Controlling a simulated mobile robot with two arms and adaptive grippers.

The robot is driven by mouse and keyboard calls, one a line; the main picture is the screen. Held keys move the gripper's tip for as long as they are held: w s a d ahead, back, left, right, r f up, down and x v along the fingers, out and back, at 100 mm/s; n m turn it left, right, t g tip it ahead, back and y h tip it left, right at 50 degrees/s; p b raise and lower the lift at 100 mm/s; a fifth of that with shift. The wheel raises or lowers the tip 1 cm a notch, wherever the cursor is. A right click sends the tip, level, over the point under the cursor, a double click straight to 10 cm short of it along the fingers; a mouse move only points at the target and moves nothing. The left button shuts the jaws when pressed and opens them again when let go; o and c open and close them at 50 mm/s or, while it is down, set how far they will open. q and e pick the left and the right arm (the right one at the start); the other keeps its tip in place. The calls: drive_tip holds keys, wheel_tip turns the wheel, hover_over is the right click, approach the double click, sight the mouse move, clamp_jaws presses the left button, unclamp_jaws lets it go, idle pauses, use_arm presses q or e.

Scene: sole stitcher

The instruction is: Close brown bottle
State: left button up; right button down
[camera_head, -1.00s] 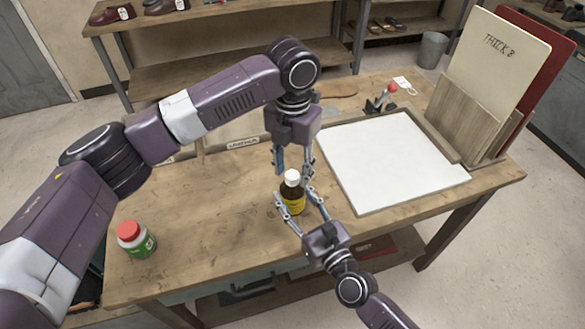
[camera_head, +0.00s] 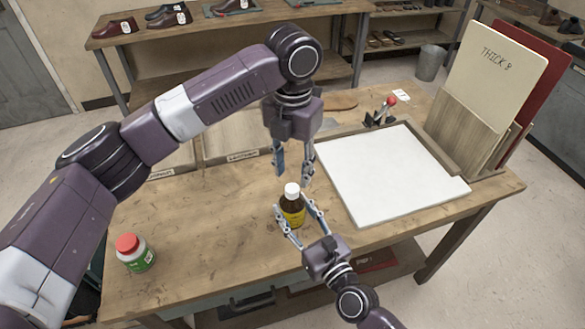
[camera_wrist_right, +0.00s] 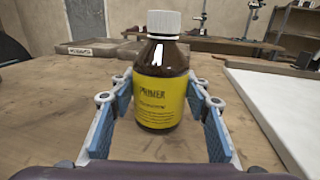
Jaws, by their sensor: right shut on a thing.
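The brown bottle (camera_head: 293,212) with a yellow PRIMER label stands upright on the workbench. It also shows in the right wrist view (camera_wrist_right: 161,95). A white cap (camera_head: 292,190) sits on its neck and shows in the wrist view too (camera_wrist_right: 163,22); whether it is tight I cannot tell. My right gripper (camera_head: 297,224) is shut on the bottle's lower body, one finger on each side. My left gripper (camera_head: 293,178) points down just above the cap, its fingers apart with nothing between them.
A white board (camera_head: 390,175) lies right of the brown bottle. Upright boards in a wooden holder (camera_head: 465,130) and a red-knobbed tool (camera_head: 382,112) stand behind.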

use_arm(q)
drive_tip(key=n, duration=0.4)
drive_tip(key=shift+r+n, duration=0.2)
drive_tip(key=shift+n, duration=0.2)
drive_tip(key=n, duration=0.3)
drive_tip(key=shift+r+n, duration=0.25)
drive_tip(key=shift+n, duration=0.15)
drive_tip(key=n, duration=0.3)
drive_tip(key=shift+r+n, duration=0.15)
drive_tip(key=shift+n, duration=0.15)
drive_tip(key=n, duration=0.3)
drive_tip(key=shift+r+n, duration=0.2)
drive_tip(key=shift+n, duration=0.2)
drive_tip(key=n, duration=0.3)
drive_tip(key=shift+r+n, duration=0.15)
drive_tip(key=shift+n, duration=0.25)
drive_tip(key=n, duration=0.3)
drive_tip(key=shift+r+n, duration=0.2)
drive_tip(key=shift+n, duration=0.1)
drive_tip(key=n, duration=0.3)
drive_tip(key=shift+r+n, duration=0.2)
drive_tip(key=shift+n, duration=0.2)
drive_tip(key=n, duration=0.5)
drive_tip(key=shift+r, duration=0.2)
drive_tip(key=shift+f, duration=0.1)
